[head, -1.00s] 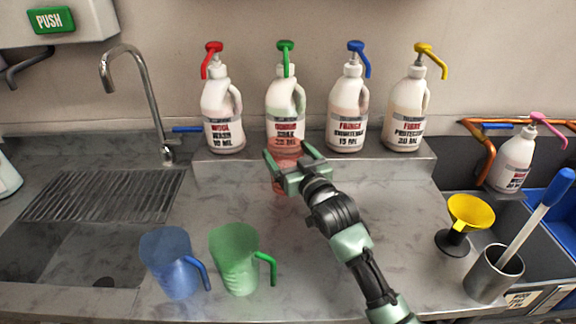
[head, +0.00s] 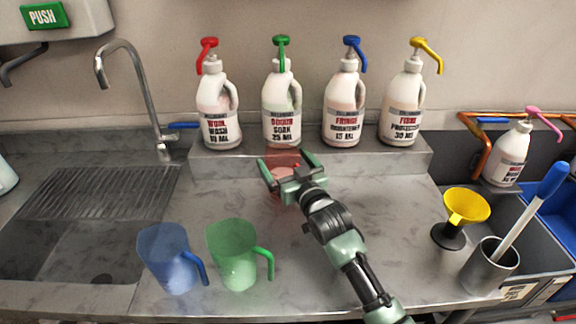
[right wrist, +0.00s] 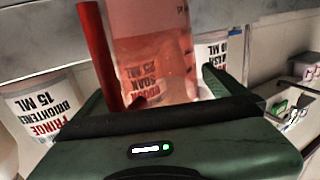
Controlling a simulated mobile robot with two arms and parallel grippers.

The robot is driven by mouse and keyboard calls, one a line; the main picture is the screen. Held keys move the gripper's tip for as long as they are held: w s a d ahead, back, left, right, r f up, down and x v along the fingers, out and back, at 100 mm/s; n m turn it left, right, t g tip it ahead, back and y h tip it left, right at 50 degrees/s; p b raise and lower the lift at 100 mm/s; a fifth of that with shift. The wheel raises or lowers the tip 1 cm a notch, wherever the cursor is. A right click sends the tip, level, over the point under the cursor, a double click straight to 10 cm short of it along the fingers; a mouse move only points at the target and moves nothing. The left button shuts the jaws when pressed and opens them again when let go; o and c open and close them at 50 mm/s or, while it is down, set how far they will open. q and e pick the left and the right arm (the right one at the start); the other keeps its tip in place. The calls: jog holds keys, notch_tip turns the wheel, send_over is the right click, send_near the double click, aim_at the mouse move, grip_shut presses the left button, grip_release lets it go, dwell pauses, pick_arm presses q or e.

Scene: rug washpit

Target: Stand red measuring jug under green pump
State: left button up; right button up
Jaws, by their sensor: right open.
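The red measuring jug (head: 283,158) is see-through and stands in front of the ledge, below the green pump (head: 282,52). That pump tops a white bottle (head: 282,95) on the ledge. My right gripper (head: 285,159) is open, with its fingers on either side of the jug and partly hiding it. In the right wrist view the jug (right wrist: 150,55) fills the space between the fingers, with its red handle at the left; whether a finger touches it I cannot tell. My left gripper is not in view.
A blue jug (head: 168,262) and a green jug (head: 234,258) stand at the front. Bottles with red, blue and yellow pumps share the ledge (head: 350,165). A yellow funnel (head: 466,205) and a metal pot (head: 487,272) stand at right. The sink is at left.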

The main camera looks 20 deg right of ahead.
jog(key=shift+s, duration=0.35)
jog(key=s+d+b, duration=0.1)
jog(key=s, duration=1)
jog(key=shift+s+d+b, duration=0.15)
jog(key=shift+d+b, duration=0.05)
jog(key=shift+b, duration=0.1)
